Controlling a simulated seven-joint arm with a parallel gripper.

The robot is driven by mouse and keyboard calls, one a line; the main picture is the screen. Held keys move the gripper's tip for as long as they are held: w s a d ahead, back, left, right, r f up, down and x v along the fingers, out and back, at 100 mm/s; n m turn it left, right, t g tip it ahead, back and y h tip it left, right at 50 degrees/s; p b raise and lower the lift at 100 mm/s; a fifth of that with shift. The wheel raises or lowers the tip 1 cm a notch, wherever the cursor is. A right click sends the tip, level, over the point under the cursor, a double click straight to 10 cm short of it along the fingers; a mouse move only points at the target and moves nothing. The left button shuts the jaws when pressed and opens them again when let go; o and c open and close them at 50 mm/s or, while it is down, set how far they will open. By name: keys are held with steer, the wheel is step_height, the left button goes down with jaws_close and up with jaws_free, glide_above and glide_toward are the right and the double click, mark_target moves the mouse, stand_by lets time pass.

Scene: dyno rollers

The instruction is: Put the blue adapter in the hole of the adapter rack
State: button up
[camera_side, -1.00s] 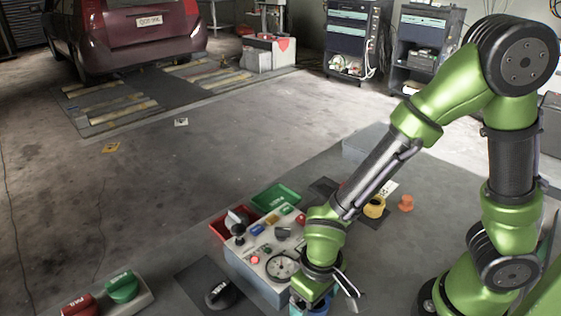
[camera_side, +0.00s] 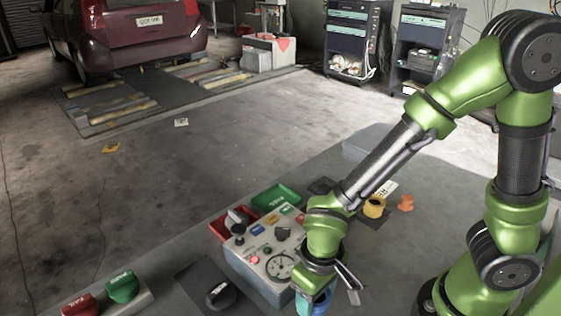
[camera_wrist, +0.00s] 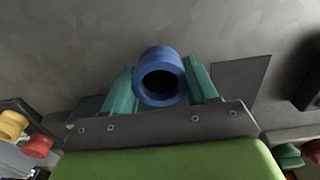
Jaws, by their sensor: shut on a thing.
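The blue adapter (camera_wrist: 160,59) is a short round tube with a dark opening, seen nearly end-on in the wrist view. My gripper (camera_wrist: 162,88) is shut on it, with a teal finger on each side. In the side view the blue adapter (camera_side: 321,302) shows partly below my gripper (camera_side: 314,299), near the bottom edge and just right of the control box. A yellow adapter (camera_side: 374,206) stands on a dark pad farther back. I cannot make out the adapter rack or its hole for certain.
The control box (camera_side: 263,284), with a gauge and knobs, stands close left of my gripper. Green (camera_side: 276,198) and red (camera_side: 217,228) trays lie behind it. An orange piece (camera_side: 406,203) sits right of the yellow adapter. A dark mouse-like object (camera_side: 221,293) lies on a mat.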

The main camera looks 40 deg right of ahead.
step_height(320, 180, up, 8)
steer(key=shift+f, duration=0.25)
steer(key=shift+r+n, duration=0.3)
steer(key=shift+n, duration=0.1)
steer(key=w+d+r, duration=0.4)
steer(key=w+d, duration=0.3)
steer(key=d, duration=0.1)
steer(key=w+d+r, duration=0.3)
steer(key=w+d, duration=0.5)
steer(key=d, duration=0.1)
steer(key=w+d+f, duration=0.4)
steer(key=d, duration=0.4)
steer(key=w+d+f, duration=0.4)
steer(key=d+f, duration=0.1)
steer(key=d, duration=0.3)
steer(key=shift+m, duration=0.3)
steer(key=shift+a+f, duration=0.15)
steer(key=shift+f, duration=1.5)
steer(key=shift+a+f, duration=0.1)
steer(key=shift+f, duration=1.5)
steer(key=shift+f, duration=0.55)
